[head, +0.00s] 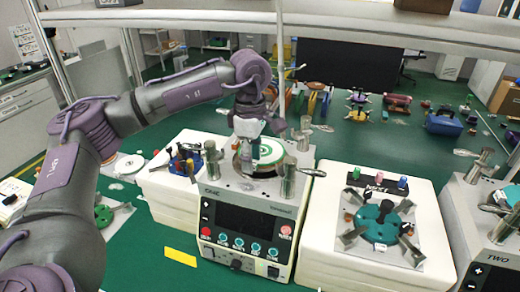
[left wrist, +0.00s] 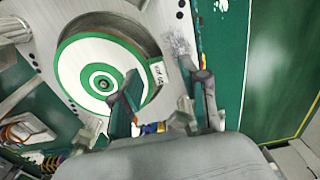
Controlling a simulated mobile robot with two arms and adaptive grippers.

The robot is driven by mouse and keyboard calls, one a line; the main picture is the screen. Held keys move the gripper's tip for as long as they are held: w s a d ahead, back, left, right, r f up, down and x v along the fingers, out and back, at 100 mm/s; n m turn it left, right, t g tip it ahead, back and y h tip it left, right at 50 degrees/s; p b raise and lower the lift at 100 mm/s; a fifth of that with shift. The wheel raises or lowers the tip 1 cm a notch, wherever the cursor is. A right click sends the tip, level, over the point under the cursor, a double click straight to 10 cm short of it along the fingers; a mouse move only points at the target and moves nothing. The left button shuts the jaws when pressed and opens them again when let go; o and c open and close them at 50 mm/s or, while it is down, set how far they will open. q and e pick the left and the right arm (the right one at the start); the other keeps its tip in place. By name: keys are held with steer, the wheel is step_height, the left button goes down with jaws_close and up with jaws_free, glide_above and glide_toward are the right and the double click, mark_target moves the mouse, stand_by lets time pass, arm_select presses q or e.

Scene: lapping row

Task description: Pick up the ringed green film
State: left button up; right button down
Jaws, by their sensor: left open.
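The ringed green film (head: 268,151) is a white disc with green rings. It lies on the round plate of the middle lapping machine (head: 228,221), and a small white tab sticks out at its edge. In the left wrist view the film (left wrist: 88,78) shows large at the upper left. My left gripper (head: 246,150) is open and points down at the film's left side in the head view. In the left wrist view my left gripper (left wrist: 167,85) has one finger across the film's tabbed edge and the other outside it. Contact cannot be told. My right gripper is not in view.
Metal posts with levers (head: 288,178) stand around the plate. A white block (head: 325,235) at the right carries a green fixture (head: 378,224). Small colourful tools (head: 184,160) stand at the left. Another white disc (head: 130,163) lies further left. A shelf crosses above.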

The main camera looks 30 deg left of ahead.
arm_select(q)
steer(key=shift+f, duration=0.3)
jaws_close()
steer(key=shift+r, duration=0.1)
